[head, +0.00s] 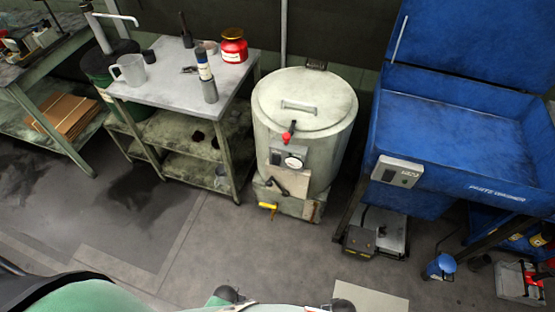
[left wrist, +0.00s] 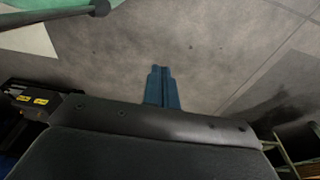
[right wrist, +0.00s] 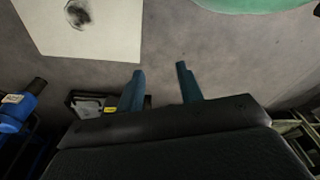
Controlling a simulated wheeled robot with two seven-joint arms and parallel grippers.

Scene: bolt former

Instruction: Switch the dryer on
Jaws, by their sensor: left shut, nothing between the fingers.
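The likely dryer is a cream round drum (head: 303,125) with a closed flat lid (head: 305,95), in the middle of the head view. Its front has a red-knobbed lever (head: 289,131), a small grey box with a round white dial (head: 293,162), a dark lever (head: 279,190) and a yellow handle (head: 267,206) low down. I cannot tell which part is its switch. My left gripper (left wrist: 160,69) is shut and empty over bare floor. My right gripper (right wrist: 160,69) is open and empty over the floor. Neither gripper shows in the head view, and both appear clear of the drum.
A metal bench (head: 165,88) with a mug, bottles and a red jar stands left of the drum. A blue parts washer (head: 455,130) with a grey control box (head: 397,172) stands right. A foot pedal (head: 360,240) lies before it. The floor before the drum is mostly clear.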

